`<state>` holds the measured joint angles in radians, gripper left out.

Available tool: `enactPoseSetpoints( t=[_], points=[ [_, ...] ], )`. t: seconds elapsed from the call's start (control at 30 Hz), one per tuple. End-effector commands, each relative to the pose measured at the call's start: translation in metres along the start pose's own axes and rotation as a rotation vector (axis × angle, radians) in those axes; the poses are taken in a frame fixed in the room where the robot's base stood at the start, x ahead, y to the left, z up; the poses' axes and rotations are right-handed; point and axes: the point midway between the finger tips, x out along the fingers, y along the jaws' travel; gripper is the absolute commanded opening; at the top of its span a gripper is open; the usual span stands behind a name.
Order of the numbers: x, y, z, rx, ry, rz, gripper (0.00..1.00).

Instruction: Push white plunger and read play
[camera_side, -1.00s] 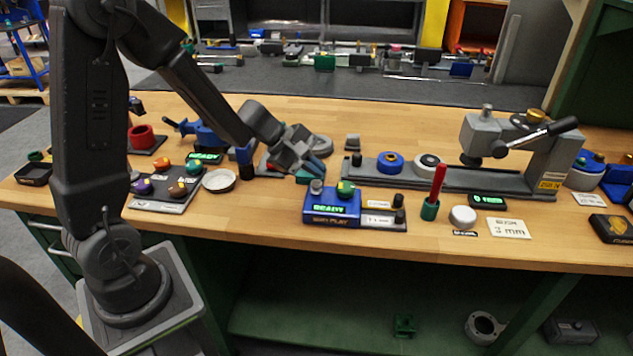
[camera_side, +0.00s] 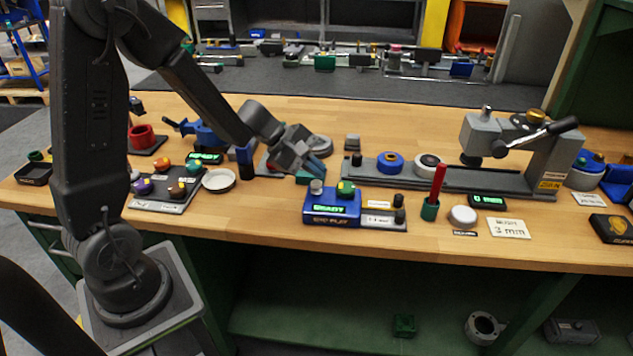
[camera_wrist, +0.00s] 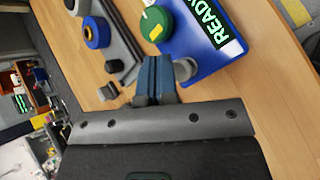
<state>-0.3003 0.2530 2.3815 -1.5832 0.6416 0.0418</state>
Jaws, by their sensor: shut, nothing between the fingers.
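A blue box (camera_side: 332,207) stands near the front of the bench; its lit green display reads READY, also in the wrist view (camera_wrist: 210,22). On top are a short pale grey plunger (camera_side: 316,187) and a green knob (camera_side: 346,189). In the wrist view the plunger (camera_wrist: 185,68) shows beside my fingers and the knob (camera_wrist: 156,24) beyond them. My gripper (camera_side: 323,174) is shut and empty, its blue fingertips close above and behind the plunger; contact cannot be told. A white ring-shaped part (camera_side: 427,163) stands on the grey rail; whether it is a plunger is unclear.
The grey rail (camera_side: 465,181) holds a blue ring (camera_side: 390,162) and ends at a lever press (camera_side: 515,140). A red rod in a green cup (camera_side: 434,197), a white round button (camera_side: 463,217) and a small 0 mm display (camera_side: 487,201) are at right. A white dish (camera_side: 219,180) lies left.

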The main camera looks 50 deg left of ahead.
Motion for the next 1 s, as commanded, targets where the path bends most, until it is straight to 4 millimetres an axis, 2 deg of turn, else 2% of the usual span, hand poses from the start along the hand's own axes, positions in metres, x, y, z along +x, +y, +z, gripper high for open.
enactPoseSetpoints(
  t=[1.0],
  points=[
    [0.0062, -0.0046, -0.0046, 0.0, 0.0, 0.0, 0.0]
  ],
)
